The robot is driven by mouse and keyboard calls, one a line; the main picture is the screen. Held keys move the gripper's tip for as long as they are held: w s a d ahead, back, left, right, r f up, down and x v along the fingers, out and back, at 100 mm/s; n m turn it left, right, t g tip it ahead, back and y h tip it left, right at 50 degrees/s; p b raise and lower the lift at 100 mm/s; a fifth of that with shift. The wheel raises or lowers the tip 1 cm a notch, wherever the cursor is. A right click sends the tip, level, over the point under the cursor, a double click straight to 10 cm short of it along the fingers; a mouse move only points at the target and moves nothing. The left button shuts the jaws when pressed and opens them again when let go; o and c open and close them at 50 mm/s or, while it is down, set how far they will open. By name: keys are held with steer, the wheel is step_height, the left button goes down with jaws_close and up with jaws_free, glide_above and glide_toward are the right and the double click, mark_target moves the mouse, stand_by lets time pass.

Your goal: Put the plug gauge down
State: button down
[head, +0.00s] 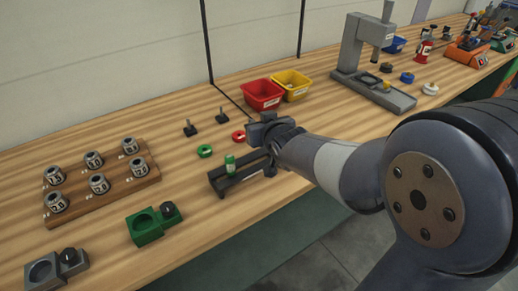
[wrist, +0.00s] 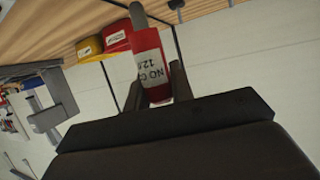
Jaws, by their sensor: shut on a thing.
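My gripper (head: 266,128) is above the bench beside a dark stand (head: 240,178). In the wrist view the two fingers (wrist: 157,88) are shut on a plug gauge (wrist: 149,58). It has a red handle, a white label reading "NO G…" and "12…", and a grey pin at its end.
Behind are small black pin bases (head: 190,129), a red bin (head: 262,94) and a yellow bin (head: 291,84). A wooden rack (head: 104,187) and green block (head: 146,228) are at left.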

steer(key=shift+f, duration=3.1)
steer(key=shift+f+b, duration=0.25)
steer(key=shift+b, duration=0.3)
steer(key=c, duration=1.2)
jaws_free()
steer(key=shift+r, duration=0.1)
steer(key=shift+c, duration=0.2)
steer(key=shift+s+d+r+p, duration=0.1)
steer(key=shift+r+p, duration=0.15)
steer(key=shift+p, duration=0.05)
steer(key=v, duration=1.1)
steer(key=shift+s+p, duration=0.3)
steer(key=shift+s, duration=0.1)
steer(key=shift+w, duration=0.1)
